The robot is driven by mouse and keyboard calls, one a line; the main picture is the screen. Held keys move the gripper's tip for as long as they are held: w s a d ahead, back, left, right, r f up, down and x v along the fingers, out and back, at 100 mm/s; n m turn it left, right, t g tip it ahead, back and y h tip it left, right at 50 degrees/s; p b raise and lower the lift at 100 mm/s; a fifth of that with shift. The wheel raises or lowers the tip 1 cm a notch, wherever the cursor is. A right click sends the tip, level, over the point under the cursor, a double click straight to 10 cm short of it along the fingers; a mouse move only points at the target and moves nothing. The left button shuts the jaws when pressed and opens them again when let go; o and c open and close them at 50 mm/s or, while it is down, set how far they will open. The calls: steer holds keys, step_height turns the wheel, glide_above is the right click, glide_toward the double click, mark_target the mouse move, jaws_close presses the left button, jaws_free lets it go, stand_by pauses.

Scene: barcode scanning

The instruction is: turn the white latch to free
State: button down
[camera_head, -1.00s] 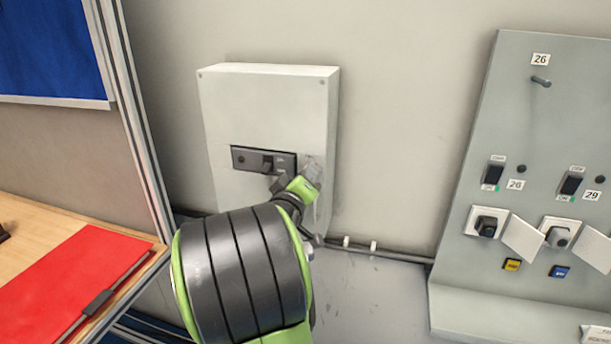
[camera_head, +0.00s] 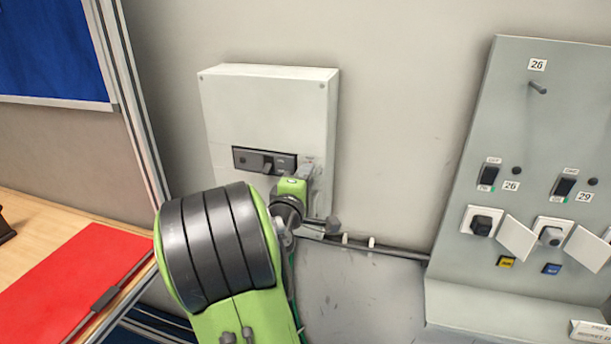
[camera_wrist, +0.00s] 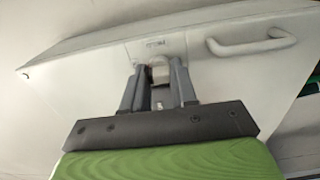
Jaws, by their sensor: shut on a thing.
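The white latch (camera_wrist: 160,72) sits between my two dark fingers in the wrist view, on the face of a pale box under a small printed label. My gripper (camera_wrist: 159,68) is shut on it, with a finger on each side. The fingers cover part of the latch, so its exact angle cannot be told. In the head view my gripper (camera_head: 305,172) is at the lower right of the pale wall box (camera_head: 270,105), and my wrist hides much of that spot.
A dark switch panel (camera_head: 264,160) is on the box, just left of my gripper. A white bar handle (camera_wrist: 250,46) shows in the wrist view. A cable (camera_head: 385,249) runs along the wall below. A grey board (camera_head: 515,130) with switches and sockets stands right.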

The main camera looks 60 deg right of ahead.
stand_by(0.5)
steer(key=c, duration=0.9)
jaws_free()
steer(key=shift+a, duration=0.1)
steer(key=s+a+b, duration=0.2)
steer(key=a+b, duration=0.5)
steer(key=a, duration=0.8)
steer(key=shift+s+a, duration=0.2)
steer(key=shift+s, duration=0.05)
